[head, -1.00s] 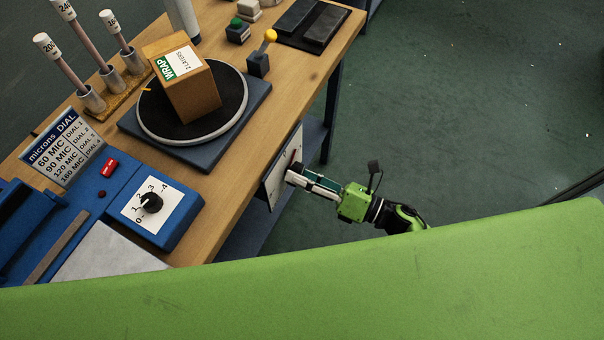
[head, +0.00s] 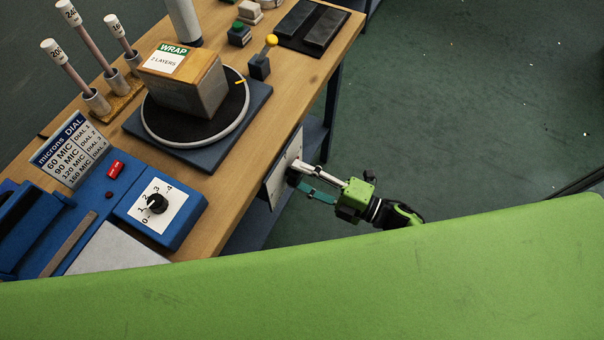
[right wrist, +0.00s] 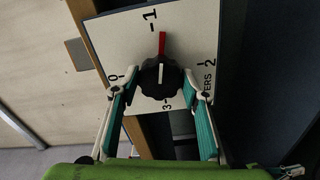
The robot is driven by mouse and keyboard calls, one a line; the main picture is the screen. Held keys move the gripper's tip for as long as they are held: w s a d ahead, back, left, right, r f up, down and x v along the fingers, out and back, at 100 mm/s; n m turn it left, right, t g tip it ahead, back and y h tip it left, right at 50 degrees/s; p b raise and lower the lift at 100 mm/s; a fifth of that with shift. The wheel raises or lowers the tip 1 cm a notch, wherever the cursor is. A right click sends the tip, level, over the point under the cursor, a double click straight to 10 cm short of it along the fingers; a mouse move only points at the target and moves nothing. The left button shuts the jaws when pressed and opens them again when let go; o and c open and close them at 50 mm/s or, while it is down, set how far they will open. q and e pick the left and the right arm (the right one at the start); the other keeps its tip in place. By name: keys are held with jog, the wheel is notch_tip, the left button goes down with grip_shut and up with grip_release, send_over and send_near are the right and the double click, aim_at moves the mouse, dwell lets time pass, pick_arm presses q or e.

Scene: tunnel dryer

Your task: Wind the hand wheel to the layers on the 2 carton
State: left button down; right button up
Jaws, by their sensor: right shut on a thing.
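The carton (head: 195,92) sits on the black turntable (head: 165,125); its label reads WRAP, 2 LAYERS. The hand wheel is a black knob (right wrist: 160,82) on a white dial plate (right wrist: 110,35) on the bench's side. The plate, also in the head view (head: 281,172), carries marks 0, 1, 2 and 3. In the right wrist view, the red pointer (right wrist: 162,44) is close to mark 1, and a white line shows on the knob. My right gripper (head: 298,178) is shut on the knob, its fingers (right wrist: 160,100) on either side. My left gripper is out of view.
A blue machine with a small black dial (head: 157,204) and a microns chart (head: 68,148) stands at the bench's left. Tubes on pegs (head: 70,65), a yellow-knobbed lever (head: 261,62) and a black pad (head: 310,28) are farther back. The floor right of the bench is clear.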

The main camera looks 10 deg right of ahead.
jog(key=m, duration=0.3)
jog(key=shift+m+p, duration=0.35)
jog(key=shift+m, duration=0.05)
jog(key=m, duration=0.3)
jog(key=shift+m+p, duration=0.3)
jog(key=shift+p, duration=0.05)
jog(key=m, duration=0.3)
jog(key=shift+d+f+m, duration=0.1)
jog(key=shift+m, duration=0.2)
jog(key=shift+m+p, duration=0.35)
jog(key=shift+m, duration=1.65)
jog(key=shift+s, duration=0.1)
jog(key=o, duration=1.1)
